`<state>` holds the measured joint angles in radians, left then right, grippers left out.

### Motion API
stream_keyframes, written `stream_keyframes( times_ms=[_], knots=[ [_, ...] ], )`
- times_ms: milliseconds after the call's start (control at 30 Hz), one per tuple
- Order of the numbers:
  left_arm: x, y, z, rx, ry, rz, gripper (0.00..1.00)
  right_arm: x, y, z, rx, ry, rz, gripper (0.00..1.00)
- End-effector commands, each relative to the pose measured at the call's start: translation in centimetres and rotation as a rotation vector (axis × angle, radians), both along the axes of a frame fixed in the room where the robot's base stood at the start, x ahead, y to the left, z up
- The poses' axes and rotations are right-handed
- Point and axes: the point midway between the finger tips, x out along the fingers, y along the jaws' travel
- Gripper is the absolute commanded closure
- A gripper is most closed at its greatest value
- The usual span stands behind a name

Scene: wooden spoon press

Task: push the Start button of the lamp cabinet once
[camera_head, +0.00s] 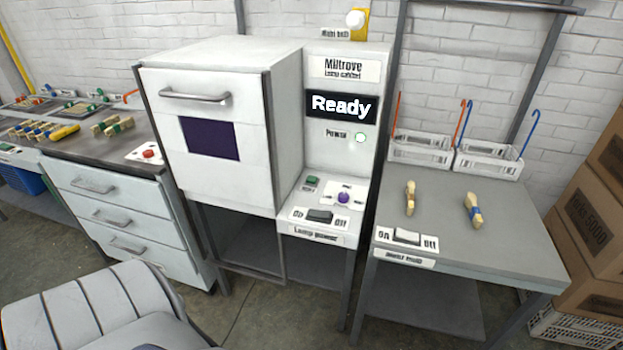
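The white lamp cabinet (285,95) stands in the middle, labelled "Miltrove Lamp cabinet". Its door is shut and its display (341,106) reads "Ready". On the sloped panel below are a green button (312,180) and a purple button (343,197) on a white plate. The small labels beside them are too small to read, so I cannot tell which is marked Start. A dark rocker switch (320,216) marked On and Off sits at the panel's front, above a "Lamp power" label. Neither gripper is in view.
A grey table (455,240) at right holds two wooden pieces, two white baskets (488,158) and another On/Off switch (407,236). A drawer bench (115,205) with a red button (148,154) stands at left. A grey padded seat (85,305) fills the lower left. Boxes stand far right.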

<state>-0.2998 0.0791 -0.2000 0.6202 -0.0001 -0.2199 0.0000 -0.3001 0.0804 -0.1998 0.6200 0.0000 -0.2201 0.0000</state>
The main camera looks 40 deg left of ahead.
Motion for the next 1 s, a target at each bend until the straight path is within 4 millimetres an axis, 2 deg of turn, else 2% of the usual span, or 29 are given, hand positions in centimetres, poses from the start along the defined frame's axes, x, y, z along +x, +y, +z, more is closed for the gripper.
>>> stream_keyframes(
  times_ms=[33, 367, 1000],
  knots=[
    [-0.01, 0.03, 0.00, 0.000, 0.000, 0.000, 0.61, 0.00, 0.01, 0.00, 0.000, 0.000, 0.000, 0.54],
    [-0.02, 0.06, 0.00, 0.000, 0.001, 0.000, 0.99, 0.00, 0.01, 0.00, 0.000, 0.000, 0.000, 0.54],
    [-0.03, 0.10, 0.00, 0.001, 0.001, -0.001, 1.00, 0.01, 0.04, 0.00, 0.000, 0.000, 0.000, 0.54]
  ],
)
